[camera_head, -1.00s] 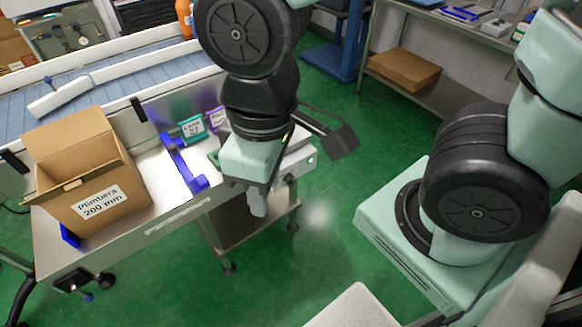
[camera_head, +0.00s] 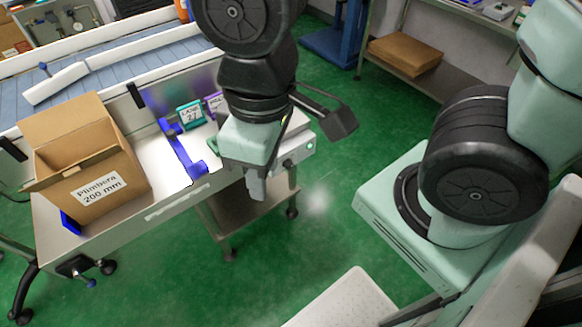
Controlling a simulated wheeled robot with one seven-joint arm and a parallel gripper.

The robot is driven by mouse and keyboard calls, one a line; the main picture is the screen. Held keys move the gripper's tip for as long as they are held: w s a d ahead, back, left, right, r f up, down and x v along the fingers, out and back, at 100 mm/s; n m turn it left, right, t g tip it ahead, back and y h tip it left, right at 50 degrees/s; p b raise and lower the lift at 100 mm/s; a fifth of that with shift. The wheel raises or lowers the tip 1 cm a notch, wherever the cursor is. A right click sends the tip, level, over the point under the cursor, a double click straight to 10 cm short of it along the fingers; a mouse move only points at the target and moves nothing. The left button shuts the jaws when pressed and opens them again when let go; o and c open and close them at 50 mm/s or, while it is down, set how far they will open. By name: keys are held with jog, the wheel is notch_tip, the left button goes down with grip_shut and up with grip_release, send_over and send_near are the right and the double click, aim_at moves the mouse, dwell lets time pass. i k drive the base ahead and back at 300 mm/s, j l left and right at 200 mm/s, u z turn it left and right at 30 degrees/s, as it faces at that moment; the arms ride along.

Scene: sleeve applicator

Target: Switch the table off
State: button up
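The steel table (camera_head: 120,243) is at the left with its right end near my gripper. At that end is a pale control box (camera_head: 297,152) with a lit green light (camera_head: 311,146) on its face and a small dark knob (camera_head: 288,163) to the light's left. My gripper (camera_head: 256,188) points down at the front of the control box, just left of the knob. It hides part of the box's front, and I cannot tell whether it touches. The fingers look close together, but any gap between them is not clear.
An open cardboard box (camera_head: 95,175) labelled "Plimbera 200 mm" stands on the table beside a blue guide (camera_head: 180,155). A dark bracket arm (camera_head: 335,122) juts out right of the control box. Green floor (camera_head: 345,195) is free to the right. A conveyor (camera_head: 120,65) runs behind.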

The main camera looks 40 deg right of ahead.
aim_at(287, 164)
jog(key=i+j+z, duration=0.1)
jog(key=j+z, duration=0.2)
jog(key=j, duration=0.3)
jog(key=j+z, duration=0.3)
jog(key=j, duration=0.3)
jog(key=z, duration=1.65)
